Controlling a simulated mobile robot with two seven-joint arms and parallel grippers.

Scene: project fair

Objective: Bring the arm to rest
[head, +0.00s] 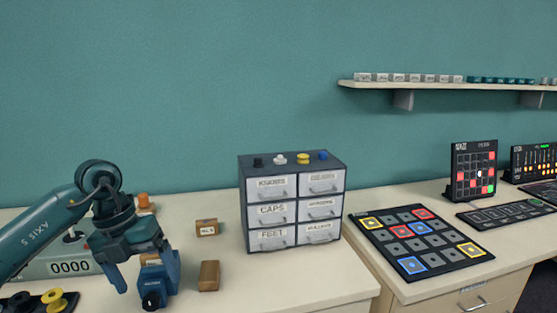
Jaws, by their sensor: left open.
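My left arm comes in from the left edge in the head view. Its left gripper (137,287) hangs fingers down over the left table, open. A small tan block shows behind and between its fingers, and I cannot tell whether it touches them. My right gripper is not in view.
A grey drawer cabinet (292,206) with labelled drawers stands right of the gripper. Two tan blocks, one labelled (207,228) and one plain (209,275), lie between them. A counter box (70,267) is behind my arm. A button board (422,238) lies on the right table.

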